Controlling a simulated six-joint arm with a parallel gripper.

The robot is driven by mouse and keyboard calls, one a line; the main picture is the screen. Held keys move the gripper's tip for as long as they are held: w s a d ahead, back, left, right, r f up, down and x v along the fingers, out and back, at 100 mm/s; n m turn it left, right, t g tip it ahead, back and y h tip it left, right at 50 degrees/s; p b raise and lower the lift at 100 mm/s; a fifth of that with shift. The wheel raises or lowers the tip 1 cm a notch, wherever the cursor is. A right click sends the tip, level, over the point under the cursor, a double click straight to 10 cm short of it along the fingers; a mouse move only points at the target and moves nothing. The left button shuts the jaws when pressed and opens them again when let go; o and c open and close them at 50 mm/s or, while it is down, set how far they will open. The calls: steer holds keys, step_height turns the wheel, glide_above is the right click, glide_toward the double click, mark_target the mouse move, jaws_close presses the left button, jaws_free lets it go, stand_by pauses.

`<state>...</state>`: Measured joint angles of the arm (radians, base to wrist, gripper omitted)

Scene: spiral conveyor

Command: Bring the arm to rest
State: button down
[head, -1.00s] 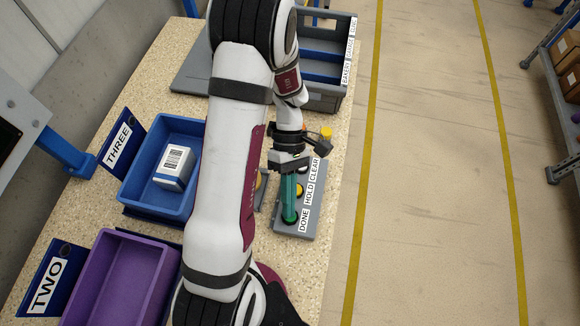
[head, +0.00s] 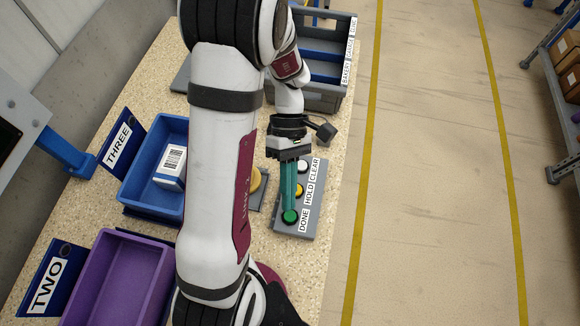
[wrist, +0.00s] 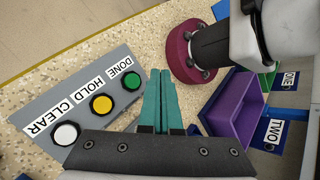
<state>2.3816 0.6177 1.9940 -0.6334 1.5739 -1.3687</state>
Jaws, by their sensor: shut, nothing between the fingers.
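My gripper (head: 288,208) has teal fingers that are closed together with nothing between them. In the head view its fingertips appear over or close to the green DONE button (head: 290,217) on the grey button panel (head: 309,228). In the wrist view the fingers (wrist: 160,74) point past the panel, beside the green button (wrist: 131,81), and look apart from it. The yellow HOLD button (wrist: 101,103) and white CLEAR button (wrist: 66,132) are in the same row. My arm covers part of the worktop in the head view.
A blue bin (head: 135,190) marked THREE holds a white box with a barcode (head: 171,165). A purple bin (head: 108,290) marked TWO stands nearer. A grey crate (head: 325,98) with labels stands at the back. The speckled table's right edge borders open floor (head: 440,180).

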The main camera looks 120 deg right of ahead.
stand_by(0.6)
steer(key=w+d+r+n+g+h, duration=0.1)
steer(key=w+d+r+g, duration=0.15)
steer(key=w, duration=0.45)
steer(key=w+d+r+n+g, duration=0.1)
steer(key=w+r+n+g, duration=0.15)
steer(key=w, duration=0.45)
steer(key=w+d+r+g+h, duration=0.1)
steer(key=w+r, duration=0.2)
steer(key=w, duration=0.4)
steer(key=w+a+r+n+h, duration=0.1)
steer(key=w+a+n+h, duration=0.1)
steer(key=a, duration=0.8)
steer(key=w+a+r+n+h, duration=0.2)
steer(key=w+a+n, duration=0.2)
steer(key=w+a, duration=0.3)
steer(key=a, duration=0.2)
steer(key=shift+w+a+r+t, duration=0.2)
steer(key=shift+a+t, duration=0.15)
steer(key=shift+t, duration=0.05)
steer(key=shift+n, duration=0.25)
